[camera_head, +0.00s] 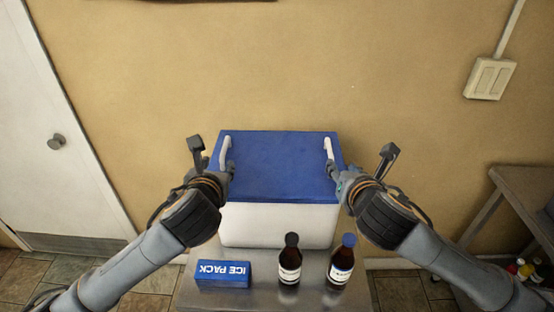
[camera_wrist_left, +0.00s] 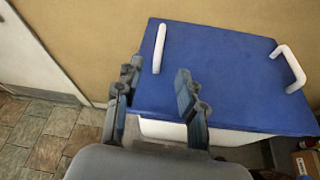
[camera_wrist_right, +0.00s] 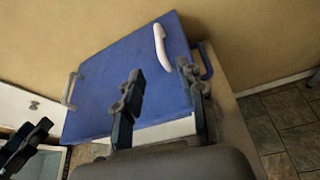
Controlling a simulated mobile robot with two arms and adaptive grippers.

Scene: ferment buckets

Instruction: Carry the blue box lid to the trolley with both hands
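The blue box lid (camera_head: 276,165) lies flat on a white box (camera_head: 280,224). It has a white handle near each side, the left one (camera_head: 225,152) and the right one (camera_head: 329,149). My left gripper (camera_head: 229,170) is beside the left handle's near end. In the left wrist view its fingers (camera_wrist_left: 158,72) are spread, with that handle (camera_wrist_left: 160,48) just beyond the gap. My right gripper (camera_head: 331,170) is at the right handle's near end. In the right wrist view its fingers (camera_wrist_right: 160,70) are apart, with the handle (camera_wrist_right: 160,45) ahead between them. Contact cannot be told.
The box stands on a metal-topped surface (camera_head: 255,301). In front of it are a blue ice pack (camera_head: 223,274) and two brown bottles, one dark-capped (camera_head: 290,262) and one blue-capped (camera_head: 341,262). A grey metal table or trolley (camera_head: 520,185) stands at the right. A wall is behind.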

